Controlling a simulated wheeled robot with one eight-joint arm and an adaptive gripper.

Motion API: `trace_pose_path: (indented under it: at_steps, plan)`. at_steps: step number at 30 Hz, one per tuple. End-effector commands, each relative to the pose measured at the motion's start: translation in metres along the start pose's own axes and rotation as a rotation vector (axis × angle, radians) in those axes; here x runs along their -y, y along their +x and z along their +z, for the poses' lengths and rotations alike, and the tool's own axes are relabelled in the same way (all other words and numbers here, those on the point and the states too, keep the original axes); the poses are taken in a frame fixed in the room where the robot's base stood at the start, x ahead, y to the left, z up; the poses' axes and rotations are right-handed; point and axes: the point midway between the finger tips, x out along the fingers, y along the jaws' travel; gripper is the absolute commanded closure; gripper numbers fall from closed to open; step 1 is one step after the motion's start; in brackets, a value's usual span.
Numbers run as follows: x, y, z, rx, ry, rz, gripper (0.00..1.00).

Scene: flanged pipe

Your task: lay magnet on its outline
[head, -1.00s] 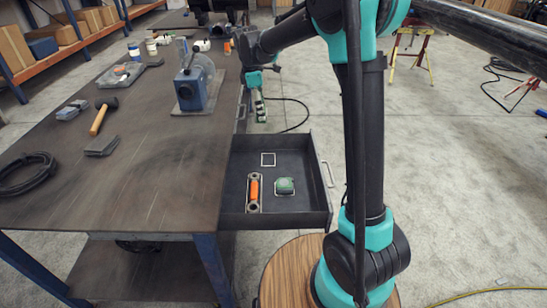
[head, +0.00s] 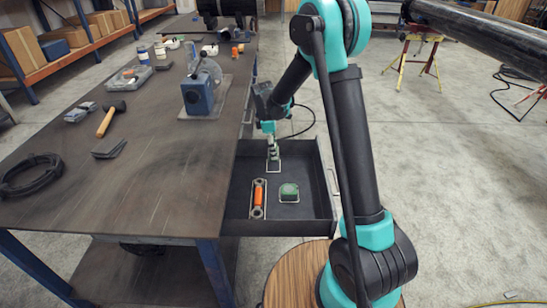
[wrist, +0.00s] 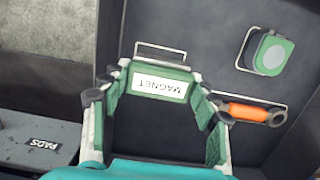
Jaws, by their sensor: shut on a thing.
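The magnet (wrist: 160,84), a green block with a white MAGNET label, is between the fingers of my gripper (wrist: 157,95) in the wrist view, shut on it. In the head view my gripper (head: 273,150) points down over the far part of the open drawer (head: 240,210). The magnet is too small there to make out. A white rectangular outline (wrist: 160,47) shows on the drawer floor just above the magnet in the wrist view, partly covered. I cannot tell how high the magnet is above the floor.
An orange-handled tool (head: 258,197) and a green tape measure (head: 288,191) lie on their own outlines in the near part of the drawer. Drawer walls stand close around. A grey surface marked PADS (wrist: 40,145) is at lower left. The workbench (head: 150,190) is left of the drawer.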

Motion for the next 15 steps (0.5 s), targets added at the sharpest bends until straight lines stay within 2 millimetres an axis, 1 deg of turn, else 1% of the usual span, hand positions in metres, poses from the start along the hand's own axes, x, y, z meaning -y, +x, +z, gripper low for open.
trace_pose_path:
  at_steps: [5, 8, 12, 15]
  plan:
    - [0.0, 0.009, -0.002, 0.0, 0.0, 0.0, 0.85]
    - [0.0, 0.02, -0.003, 0.0, 0.0, 0.0, 0.85]
    - [0.0, 0.038, -0.006, 0.0, 0.0, 0.0, 0.85]
    - [0.0, 0.044, -0.007, 0.0, 0.0, 0.0, 0.85]
